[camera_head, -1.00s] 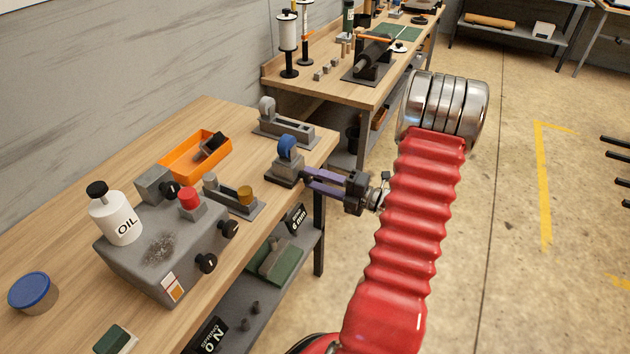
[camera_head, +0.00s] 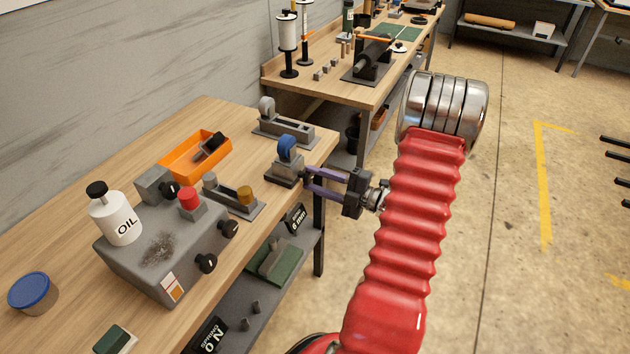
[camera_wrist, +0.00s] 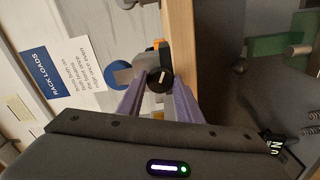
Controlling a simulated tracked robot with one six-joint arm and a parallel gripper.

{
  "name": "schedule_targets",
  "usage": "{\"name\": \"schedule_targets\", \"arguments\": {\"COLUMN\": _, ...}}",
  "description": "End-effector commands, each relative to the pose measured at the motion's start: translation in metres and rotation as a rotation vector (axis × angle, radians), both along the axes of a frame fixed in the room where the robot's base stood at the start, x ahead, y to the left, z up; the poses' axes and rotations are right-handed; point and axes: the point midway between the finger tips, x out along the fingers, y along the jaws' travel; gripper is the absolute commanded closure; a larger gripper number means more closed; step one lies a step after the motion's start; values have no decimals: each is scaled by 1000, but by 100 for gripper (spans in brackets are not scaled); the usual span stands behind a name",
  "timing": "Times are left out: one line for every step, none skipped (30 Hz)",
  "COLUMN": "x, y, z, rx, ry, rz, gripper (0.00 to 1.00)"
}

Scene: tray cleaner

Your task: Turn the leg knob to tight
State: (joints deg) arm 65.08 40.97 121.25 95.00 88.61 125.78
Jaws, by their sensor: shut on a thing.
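The leg knob (camera_wrist: 160,79) is a round black knob with a white pointer mark, seen in the wrist view between my two purple fingers. It is on the side of a small grey fixture (camera_head: 285,176) with a blue wheel (camera_head: 287,148), at the bench's right end. My gripper (camera_head: 307,181) reaches in from the right and is shut on the knob; its fingertips also show in the wrist view (camera_wrist: 158,88). In the head view the knob is mostly hidden by the fingers. The pointer mark slants slightly from upright in the wrist view; any tight marking is not readable.
The wooden bench (camera_head: 75,232) also holds a grey machine (camera_head: 180,262) with an oil bottle (camera_head: 120,220), an orange tray (camera_head: 172,168) and a grey tape-dispenser-like stand (camera_head: 295,131). A lower shelf (camera_head: 248,318) lies below.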

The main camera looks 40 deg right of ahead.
Motion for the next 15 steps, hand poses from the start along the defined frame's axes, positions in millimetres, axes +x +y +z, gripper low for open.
{"name": "schedule_targets", "arguments": {"x": -1, "y": -1, "z": -5, "rx": 3, "ry": 11, "rz": -5, "gripper": 90}}
{"name": "schedule_targets", "arguments": {"x": -1, "y": -1, "z": -5, "rx": 3, "ry": 11, "rz": -5, "gripper": 90}}
{"name": "schedule_targets", "arguments": {"x": -1, "y": -1, "z": -5, "rx": 2, "ry": 12, "rz": -5, "gripper": 65}}
{"name": "schedule_targets", "arguments": {"x": -1, "y": -1, "z": -5, "rx": 1, "ry": 11, "rz": -5, "gripper": 63}}
{"name": "schedule_targets", "arguments": {"x": -1, "y": -1, "z": -4, "rx": 2, "ry": 10, "rz": -5, "gripper": 61}}
{"name": "schedule_targets", "arguments": {"x": -1, "y": -1, "z": -4, "rx": 1, "ry": 10, "rz": -4, "gripper": 58}}
{"name": "schedule_targets", "arguments": {"x": -1, "y": -1, "z": -4, "rx": 1, "ry": 9, "rz": -5, "gripper": 56}}
{"name": "schedule_targets", "arguments": {"x": -1, "y": -1, "z": -3, "rx": 0, "ry": 8, "rz": -4, "gripper": 54}}
{"name": "schedule_targets", "arguments": {"x": -1, "y": -1, "z": -3, "rx": 0, "ry": 8, "rz": -4, "gripper": 51}}
{"name": "schedule_targets", "arguments": {"x": -1, "y": 0, "z": -3, "rx": 0, "ry": 7, "rz": -3, "gripper": 49}}
{"name": "schedule_targets", "arguments": {"x": -1, "y": 0, "z": -3, "rx": 0, "ry": 7, "rz": -3, "gripper": 49}}
{"name": "schedule_targets", "arguments": {"x": -1, "y": 0, "z": -2, "rx": 0, "ry": 6, "rz": -2, "gripper": 49}}
{"name": "schedule_targets", "arguments": {"x": 0, "y": 0, "z": -2, "rx": -1, "ry": 5, "rz": -3, "gripper": 49}}
{"name": "schedule_targets", "arguments": {"x": -1, "y": 0, "z": -2, "rx": -1, "ry": 5, "rz": -3, "gripper": 49}}
{"name": "schedule_targets", "arguments": {"x": 0, "y": 0, "z": -2, "rx": -1, "ry": 5, "rz": -3, "gripper": 49}}
